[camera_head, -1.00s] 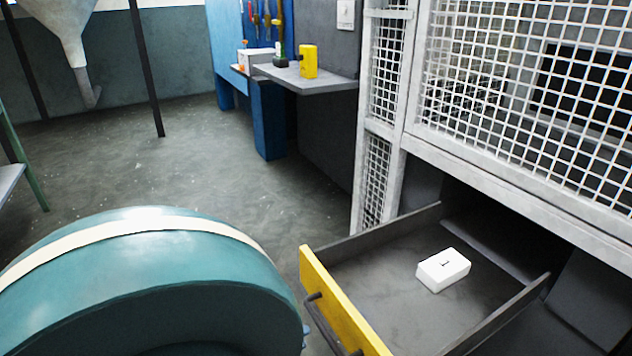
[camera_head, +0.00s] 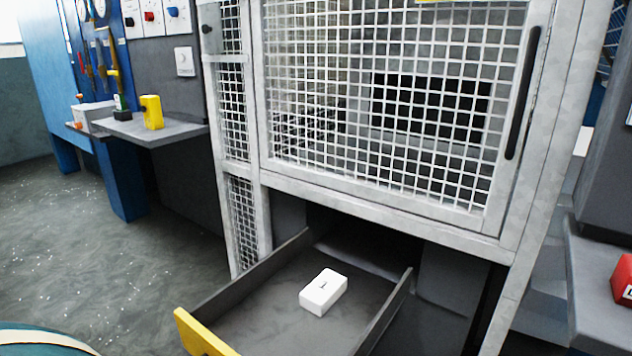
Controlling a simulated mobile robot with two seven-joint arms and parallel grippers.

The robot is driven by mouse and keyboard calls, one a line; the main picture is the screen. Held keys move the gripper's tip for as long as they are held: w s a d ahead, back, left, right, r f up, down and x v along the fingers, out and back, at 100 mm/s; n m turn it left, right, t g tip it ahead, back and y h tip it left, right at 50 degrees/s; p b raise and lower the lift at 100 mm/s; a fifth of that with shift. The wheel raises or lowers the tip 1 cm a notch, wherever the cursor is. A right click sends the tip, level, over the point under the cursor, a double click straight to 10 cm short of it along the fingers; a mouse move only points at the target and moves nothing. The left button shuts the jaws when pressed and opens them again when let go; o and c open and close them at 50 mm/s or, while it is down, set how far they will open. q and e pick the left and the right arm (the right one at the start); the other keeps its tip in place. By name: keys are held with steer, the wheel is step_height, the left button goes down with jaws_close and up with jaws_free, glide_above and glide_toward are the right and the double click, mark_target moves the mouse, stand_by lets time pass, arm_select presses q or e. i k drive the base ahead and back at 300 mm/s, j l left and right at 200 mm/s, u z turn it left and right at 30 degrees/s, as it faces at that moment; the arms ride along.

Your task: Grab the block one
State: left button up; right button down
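Neither of my grippers shows in this view.
A white mesh cage door (camera_head: 390,110) with a black handle (camera_head: 522,92) stands above and behind the drawer. A yellow block (camera_head: 152,112) sits on a grey shelf (camera_head: 160,133) at left. A red object (camera_head: 622,280) rests on a ledge at right. Open floor lies at left.

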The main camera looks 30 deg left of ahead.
mark_target(319, 295)
steer(key=k+j, duration=0.1)
steer(key=k, duration=0.9)
